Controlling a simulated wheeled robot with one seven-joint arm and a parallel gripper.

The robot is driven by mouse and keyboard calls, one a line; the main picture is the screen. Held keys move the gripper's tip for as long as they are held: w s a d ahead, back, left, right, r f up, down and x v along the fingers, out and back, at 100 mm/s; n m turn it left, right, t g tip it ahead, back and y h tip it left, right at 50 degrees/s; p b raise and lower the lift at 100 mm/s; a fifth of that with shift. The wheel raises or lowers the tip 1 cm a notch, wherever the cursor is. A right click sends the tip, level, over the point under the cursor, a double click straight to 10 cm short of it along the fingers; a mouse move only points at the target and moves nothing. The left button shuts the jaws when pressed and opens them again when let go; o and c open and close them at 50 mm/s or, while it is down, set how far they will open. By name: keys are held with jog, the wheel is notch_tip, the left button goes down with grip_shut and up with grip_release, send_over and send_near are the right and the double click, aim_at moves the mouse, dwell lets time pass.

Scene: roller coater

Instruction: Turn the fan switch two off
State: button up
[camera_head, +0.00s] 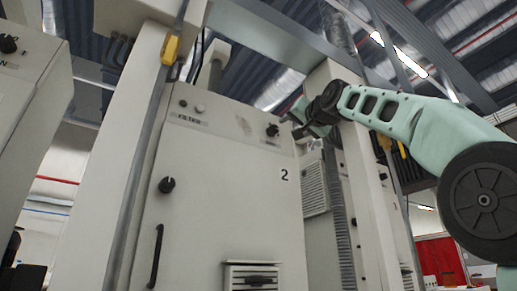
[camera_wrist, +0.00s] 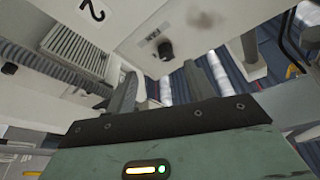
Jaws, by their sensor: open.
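The fan switch (camera_head: 272,130) is a black rotary knob near the upper right corner of the pale cabinet door marked 2 (camera_head: 225,195). In the wrist view the knob (camera_wrist: 166,50) sits beside a small label that seems to read FAN. Its pointer direction is too small to tell. My gripper (camera_head: 299,128) is just right of the knob in the head view. In the wrist view my gripper (camera_wrist: 166,76) has its fingers spread, with the knob beyond the gap between them. The fingers are empty and seem apart from the knob.
The same door carries a knob labelled FILTER (camera_head: 200,108), a larger black knob (camera_head: 166,185), a handle (camera_head: 155,256) and a vent (camera_head: 252,276). A post with a yellow box (camera_head: 170,49) stands left. A ribbed grey hose (camera_head: 339,215) runs down right of the door.

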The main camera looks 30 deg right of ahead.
jog(key=s+r, duration=0.2)
jog(key=p, duration=1.2)
send_near(275, 130)
jog(key=w, duration=0.3)
jog(key=shift+t, duration=0.4)
jog(key=p+x, duration=0.2)
jog(key=p, duration=0.2)
jog(key=r+p+x, duration=0.1)
jog(key=p+x, duration=0.2)
jog(key=p, duration=0.1)
jog(key=shift+w+r, duration=0.1)
jog(key=shift+w, duration=0.05)
jog(key=shift+w+d+h+p, duration=0.15)
jog(key=shift+w+h+p, duration=0.3)
jog(key=shift+p, duration=0.75)
jog(key=shift+w, duration=0.2)
jog(key=c, duration=1)
